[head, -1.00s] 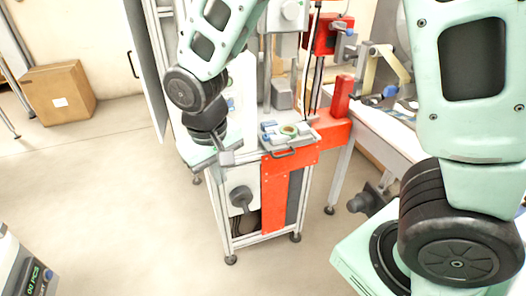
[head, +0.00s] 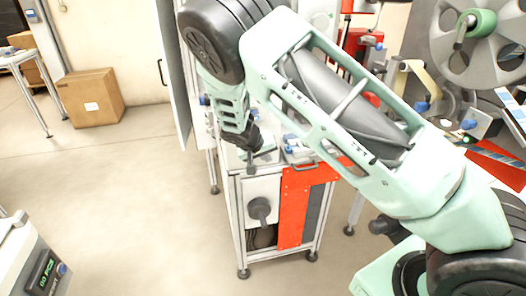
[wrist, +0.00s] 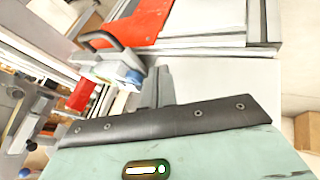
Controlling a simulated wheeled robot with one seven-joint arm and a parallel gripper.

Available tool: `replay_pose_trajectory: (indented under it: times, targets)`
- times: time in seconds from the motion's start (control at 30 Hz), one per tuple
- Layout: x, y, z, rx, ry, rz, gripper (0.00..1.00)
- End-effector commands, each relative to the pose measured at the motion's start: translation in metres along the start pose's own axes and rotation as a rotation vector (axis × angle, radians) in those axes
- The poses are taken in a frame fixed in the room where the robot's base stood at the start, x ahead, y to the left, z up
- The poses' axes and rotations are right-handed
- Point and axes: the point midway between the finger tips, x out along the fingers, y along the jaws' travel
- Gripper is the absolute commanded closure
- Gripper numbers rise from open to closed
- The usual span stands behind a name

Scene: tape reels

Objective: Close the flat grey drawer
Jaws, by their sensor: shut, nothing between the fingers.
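The flat grey drawer (head: 300,156) is at the top of the framed machine stand in the head view, above a red front panel (head: 295,205). It has a dark bow handle and small blue parts on it. My arm covers its right side, so how far out it stands is unclear. In the wrist view the dark handle (wrist: 102,32) curves beside the red panel, with the grey drawer (wrist: 105,69) and a blue part next to it. My gripper (head: 262,153) is shut and empty just left of the drawer, apart from the handle; its grey fingers also show in the wrist view (wrist: 158,88).
A round dark knob (head: 260,208) sticks out of the stand's front below the gripper. A tall grey door panel (head: 170,75) stands to the left. A cardboard box (head: 90,97) lies on the floor far left. The floor in front of the stand is clear.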

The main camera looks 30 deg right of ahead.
Motion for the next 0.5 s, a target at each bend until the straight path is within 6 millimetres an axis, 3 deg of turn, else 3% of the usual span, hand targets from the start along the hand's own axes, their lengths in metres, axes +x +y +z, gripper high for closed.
replay_pose_trajectory:
  times: [0.17,0.5]
  targets:
    - [0.037,0.002,0.001,0.000,-0.003,0.003,1.00]
    - [0.055,0.034,0.001,-0.001,-0.002,0.000,1.00]
